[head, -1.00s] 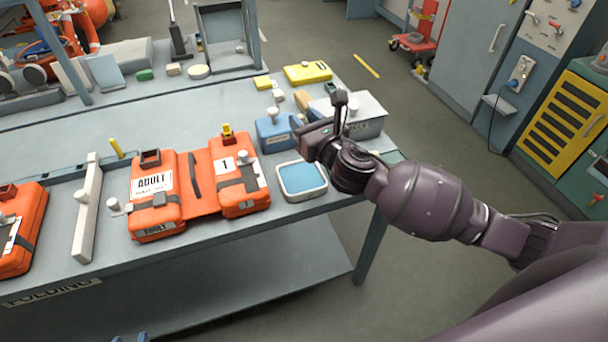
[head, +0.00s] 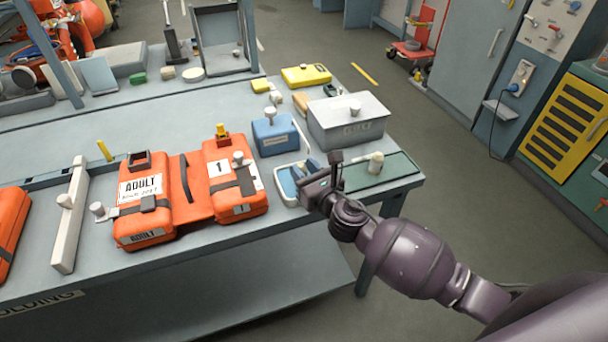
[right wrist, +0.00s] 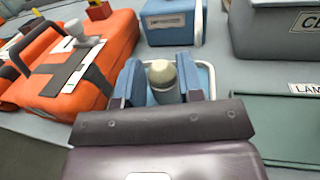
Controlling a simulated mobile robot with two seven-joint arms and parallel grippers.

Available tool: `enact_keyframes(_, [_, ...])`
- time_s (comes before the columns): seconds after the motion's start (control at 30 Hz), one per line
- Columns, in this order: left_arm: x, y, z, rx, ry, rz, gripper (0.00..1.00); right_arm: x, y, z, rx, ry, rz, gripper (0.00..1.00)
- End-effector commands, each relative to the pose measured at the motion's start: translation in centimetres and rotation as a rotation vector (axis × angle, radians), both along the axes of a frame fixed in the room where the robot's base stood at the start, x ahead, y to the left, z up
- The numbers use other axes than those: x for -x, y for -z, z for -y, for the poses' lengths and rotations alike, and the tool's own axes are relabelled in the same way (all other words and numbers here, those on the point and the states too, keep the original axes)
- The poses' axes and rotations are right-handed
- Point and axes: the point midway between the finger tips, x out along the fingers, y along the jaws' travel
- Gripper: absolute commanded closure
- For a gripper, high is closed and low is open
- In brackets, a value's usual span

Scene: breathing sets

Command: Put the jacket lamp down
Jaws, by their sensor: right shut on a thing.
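My right gripper (head: 306,186) is over the blue-lined, white-rimmed tray (head: 285,197) near the front edge of the table. In the right wrist view the two blue-grey fingers of my right gripper (right wrist: 161,84) are shut on a jacket lamp (right wrist: 162,80) with a pale domed top and grey body. The lamp's lower end is hidden, so I cannot tell whether it touches the tray. The tray's rim (right wrist: 208,70) shows behind the fingers. In the head view my gripper hides most of the held lamp. My left gripper is out of view.
An orange jacket pack (head: 143,190) lies left of the tray. A blue case (head: 274,135) and a grey box (head: 345,120) stand behind.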

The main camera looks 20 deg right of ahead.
Motion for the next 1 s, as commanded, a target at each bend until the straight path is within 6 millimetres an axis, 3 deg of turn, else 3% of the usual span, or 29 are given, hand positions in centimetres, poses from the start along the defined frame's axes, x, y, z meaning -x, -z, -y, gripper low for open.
enact_keyframes(0.07, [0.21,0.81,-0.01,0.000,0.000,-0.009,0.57,0.00,1.13,0.01,-0.001,0.001,-0.003,0.90])
enact_keyframes(0.47, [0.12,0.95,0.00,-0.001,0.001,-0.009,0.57,-0.02,1.27,0.02,0.000,0.000,0.000,0.90])
enact_keyframes(0.5, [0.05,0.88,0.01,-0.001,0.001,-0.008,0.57,-0.02,1.26,0.02,0.000,0.000,0.000,0.62])
enact_keyframes(0.63, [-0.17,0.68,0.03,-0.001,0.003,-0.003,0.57,-0.02,1.17,0.02,0.000,0.000,0.000,0.42])
enact_keyframes(1.0, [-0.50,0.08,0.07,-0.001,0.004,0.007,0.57,-0.02,0.75,0.02,0.001,0.000,0.001,0.40])
